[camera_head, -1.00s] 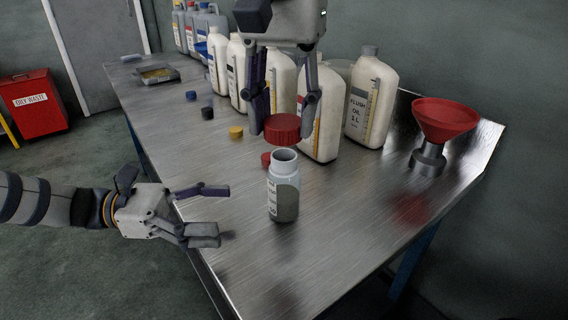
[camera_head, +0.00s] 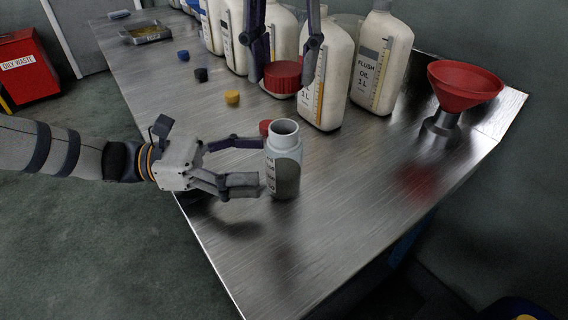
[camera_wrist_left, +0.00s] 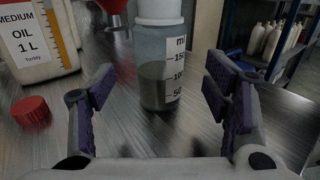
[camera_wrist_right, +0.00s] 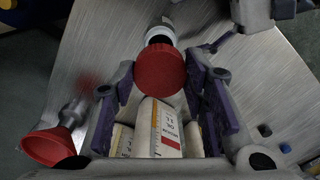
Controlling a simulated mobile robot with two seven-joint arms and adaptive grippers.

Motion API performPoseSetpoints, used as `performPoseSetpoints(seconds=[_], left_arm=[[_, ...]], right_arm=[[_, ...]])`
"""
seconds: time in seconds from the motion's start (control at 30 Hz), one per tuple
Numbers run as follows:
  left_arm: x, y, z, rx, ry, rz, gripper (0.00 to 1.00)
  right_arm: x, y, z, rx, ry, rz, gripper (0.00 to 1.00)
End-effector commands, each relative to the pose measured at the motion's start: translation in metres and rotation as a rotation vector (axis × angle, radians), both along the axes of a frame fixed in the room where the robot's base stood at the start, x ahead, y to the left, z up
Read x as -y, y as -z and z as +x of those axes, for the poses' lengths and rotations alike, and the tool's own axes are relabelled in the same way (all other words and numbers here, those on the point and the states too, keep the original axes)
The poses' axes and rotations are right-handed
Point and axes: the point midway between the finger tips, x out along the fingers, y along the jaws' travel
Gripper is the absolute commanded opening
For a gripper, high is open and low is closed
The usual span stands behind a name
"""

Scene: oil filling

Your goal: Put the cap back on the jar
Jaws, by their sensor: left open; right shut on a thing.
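The open jar (camera_head: 284,170), pale and translucent with dark contents and a scale, stands upright on the bench. The large red cap (camera_head: 284,78) is in my right gripper (camera_head: 283,70), shut on it, held in the air behind the jar's mouth. In the right wrist view the cap (camera_wrist_right: 159,73) partly covers the jar (camera_wrist_right: 160,34). My left gripper (camera_head: 253,164) is open at the jar's left side, with its fingers pointing at it. In the left wrist view the jar (camera_wrist_left: 161,80) stands ahead, centred between the spread fingers.
Several large oil bottles (camera_head: 384,65) line the back of the bench. A red funnel (camera_head: 463,87) stands at the right. A small red cap (camera_head: 265,127) lies behind the jar; yellow, black and blue caps (camera_head: 232,97) lie farther left. The bench front is clear.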

Motion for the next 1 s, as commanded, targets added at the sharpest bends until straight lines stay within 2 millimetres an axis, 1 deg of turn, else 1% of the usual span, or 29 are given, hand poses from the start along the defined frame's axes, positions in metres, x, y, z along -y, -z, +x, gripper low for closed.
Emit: performPoseSetpoints(seconds=[0.03,0.1,0.2,0.3,0.47,0.73,0.77,0.8,0.87,0.9,0.97,1.0], left_arm=[[0.010,0.000,-0.001,-0.002,0.003,-0.001,0.70],[0.023,0.000,-0.001,0.000,0.003,-0.001,0.70],[0.040,0.000,-0.001,-0.001,0.002,0.000,0.70],[0.052,0.000,0.000,0.000,0.000,0.000,0.70],[0.061,0.000,0.000,-0.001,0.000,0.000,0.70],[0.062,0.000,0.000,0.000,-0.001,0.000,0.70],[0.062,0.000,0.000,0.000,-0.001,0.000,0.64],[0.062,0.000,0.000,0.000,-0.001,0.000,0.55],[0.062,0.000,0.000,0.000,-0.001,0.000,0.41],[0.062,0.000,0.000,0.000,-0.001,0.000,0.32],[0.062,0.000,0.000,0.000,-0.001,0.000,0.18],[0.062,0.000,0.000,0.000,-0.001,0.000,0.09]], right_arm=[[0.000,0.000,0.000,0.000,0.000,0.000,0.30],[0.000,0.000,0.000,0.000,0.000,0.000,0.30],[0.000,0.000,0.000,0.000,0.000,0.000,0.30],[0.000,0.000,0.000,0.000,0.000,0.000,0.30],[0.000,0.000,0.000,0.000,0.000,0.000,0.30],[0.000,0.000,0.000,0.000,0.000,0.000,0.30],[0.000,0.000,0.000,0.000,0.000,0.000,0.30],[0.000,0.000,0.000,0.000,0.000,0.000,0.30],[0.000,0.000,0.000,0.000,0.000,0.000,0.30],[0.000,0.000,0.000,0.000,0.000,0.000,0.30],[0.000,0.000,0.000,0.000,0.000,0.000,0.30],[0.000,0.000,0.000,0.000,0.000,0.000,0.30]])
